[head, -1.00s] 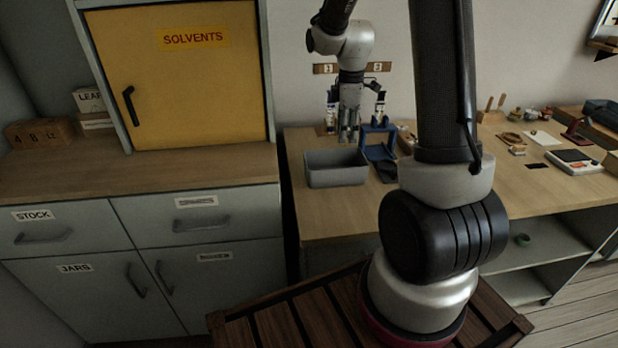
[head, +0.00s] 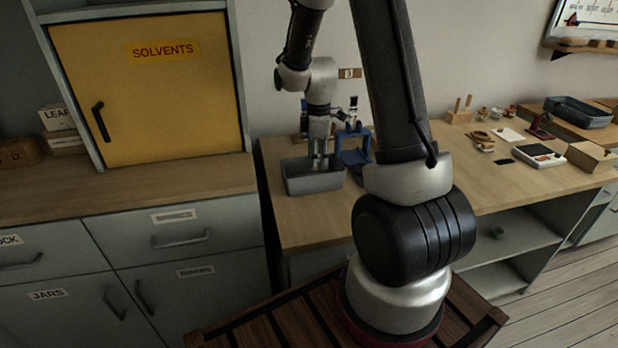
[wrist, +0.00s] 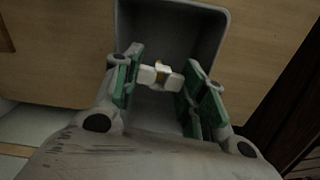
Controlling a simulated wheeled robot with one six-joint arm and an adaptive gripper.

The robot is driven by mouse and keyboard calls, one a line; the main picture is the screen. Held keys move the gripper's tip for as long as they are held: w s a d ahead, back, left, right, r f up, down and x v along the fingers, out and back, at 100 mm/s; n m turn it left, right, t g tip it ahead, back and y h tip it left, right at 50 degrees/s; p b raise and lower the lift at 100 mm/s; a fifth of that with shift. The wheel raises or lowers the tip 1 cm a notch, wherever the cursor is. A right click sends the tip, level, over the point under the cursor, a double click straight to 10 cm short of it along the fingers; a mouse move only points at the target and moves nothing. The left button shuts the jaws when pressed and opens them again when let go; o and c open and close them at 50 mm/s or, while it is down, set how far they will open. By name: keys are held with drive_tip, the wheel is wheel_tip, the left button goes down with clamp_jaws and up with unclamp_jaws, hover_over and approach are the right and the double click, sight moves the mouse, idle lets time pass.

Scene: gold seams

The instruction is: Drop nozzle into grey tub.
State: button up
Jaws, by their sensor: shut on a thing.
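The grey tub (head: 300,186) stands on the workbench near its left end; in the wrist view its inside (wrist: 205,22) lies beyond my fingers. My gripper (head: 319,158) points down over the tub, its fingertips at about the height of the rim. In the wrist view my gripper (wrist: 160,84) is shut on the nozzle (wrist: 147,76), a small white piece with a gold-coloured part in its middle. The nozzle spans between the green finger pads, above the tub's inside. In the head view the nozzle cannot be made out.
A blue stand (head: 354,150) is close to the tub's right side. The yellow solvents cabinet (head: 150,100) rises to the left.

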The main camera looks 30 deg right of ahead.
drive_tip(key=o, duration=1.2)
drive_tip(key=shift+c, duration=0.2)
drive_tip(key=shift+r, duration=0.1)
wheel_tip(320, 180, up, 12)
